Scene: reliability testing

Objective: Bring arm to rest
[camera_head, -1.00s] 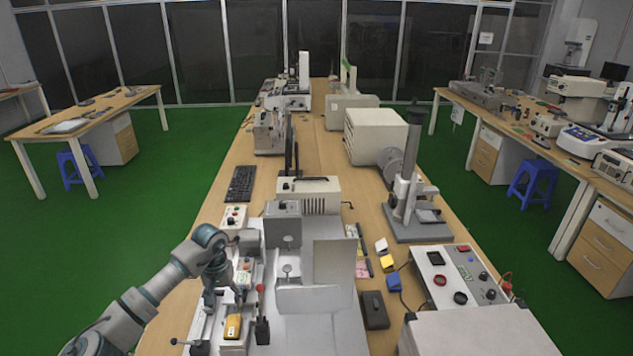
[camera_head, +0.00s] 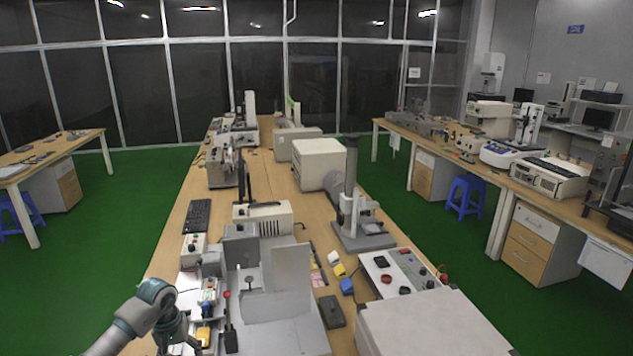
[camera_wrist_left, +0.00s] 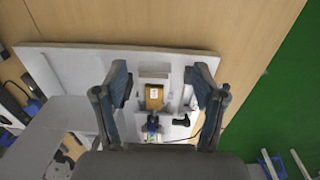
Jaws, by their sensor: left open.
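My left arm comes in from the lower left of the head view, its gripper (camera_head: 178,346) low at the bottom edge, beside the test station. In the left wrist view my left gripper (camera_wrist_left: 160,84) has its two fingers wide apart with nothing between them. A yellow-orange device (camera_wrist_left: 154,97) lies in the white fixture below and beyond the fingers. The device also shows in the head view (camera_head: 203,337), just right of the gripper. The gripper looks apart from it. My right arm and gripper are not in view.
The white-and-grey test station (camera_head: 285,335) fills the near bench. Green floor (camera_head: 110,230) is free at left.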

